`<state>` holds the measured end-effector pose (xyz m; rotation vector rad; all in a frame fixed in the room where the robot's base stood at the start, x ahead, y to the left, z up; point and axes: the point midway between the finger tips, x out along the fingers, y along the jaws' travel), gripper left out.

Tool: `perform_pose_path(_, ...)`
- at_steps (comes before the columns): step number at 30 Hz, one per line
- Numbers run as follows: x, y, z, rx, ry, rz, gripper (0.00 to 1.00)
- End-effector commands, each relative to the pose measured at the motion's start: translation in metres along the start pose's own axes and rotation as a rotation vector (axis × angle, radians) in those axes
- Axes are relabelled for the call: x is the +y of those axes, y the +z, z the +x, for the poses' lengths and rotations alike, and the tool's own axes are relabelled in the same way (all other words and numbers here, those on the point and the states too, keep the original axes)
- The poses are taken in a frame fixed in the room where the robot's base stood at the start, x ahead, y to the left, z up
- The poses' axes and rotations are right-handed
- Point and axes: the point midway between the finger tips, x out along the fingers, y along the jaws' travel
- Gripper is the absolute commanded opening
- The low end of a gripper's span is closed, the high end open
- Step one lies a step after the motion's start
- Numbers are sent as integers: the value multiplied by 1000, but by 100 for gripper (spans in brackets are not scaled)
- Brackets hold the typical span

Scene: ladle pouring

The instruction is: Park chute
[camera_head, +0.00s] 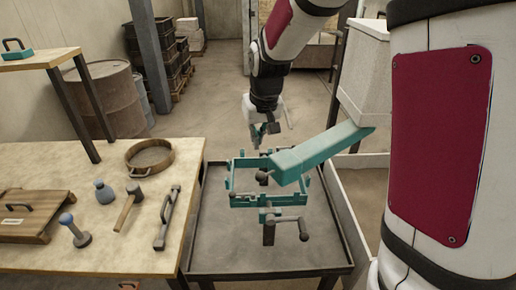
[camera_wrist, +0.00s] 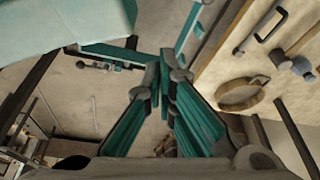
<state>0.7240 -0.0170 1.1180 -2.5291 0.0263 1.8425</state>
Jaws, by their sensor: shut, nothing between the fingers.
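The teal chute (camera_head: 318,150) is a long trough over the right side of a teal frame (camera_head: 240,197). It slants up to the right, its far end by a pale hopper-like box (camera_head: 368,70). A pale teal surface, probably the chute, fills the upper left of the wrist view (camera_wrist: 55,25). My gripper (camera_head: 266,135) points down above the frame's back side, left of the chute and apparently apart from it. In the wrist view its teal-lined fingers (camera_wrist: 160,72) are shut and hold nothing. The chute's underside and its support are partly hidden.
The frame stands in a dark-edged tray table (camera_head: 225,262). A wooden bench (camera_head: 80,255) on the left holds a round wooden ring (camera_head: 170,165), mallet (camera_head: 127,205), bar handle (camera_head: 166,222) and other tools. A low pale wall (camera_head: 352,215) borders the tray's right side.

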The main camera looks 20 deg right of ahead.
Motion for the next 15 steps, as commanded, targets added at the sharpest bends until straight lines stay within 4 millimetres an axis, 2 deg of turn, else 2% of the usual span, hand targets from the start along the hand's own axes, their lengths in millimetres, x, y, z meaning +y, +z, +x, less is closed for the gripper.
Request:
perform_pose_path(12,0,2,78,-5,0,0,0)
perform_pose_path(15,0,3,92,-3,0,-1,0)
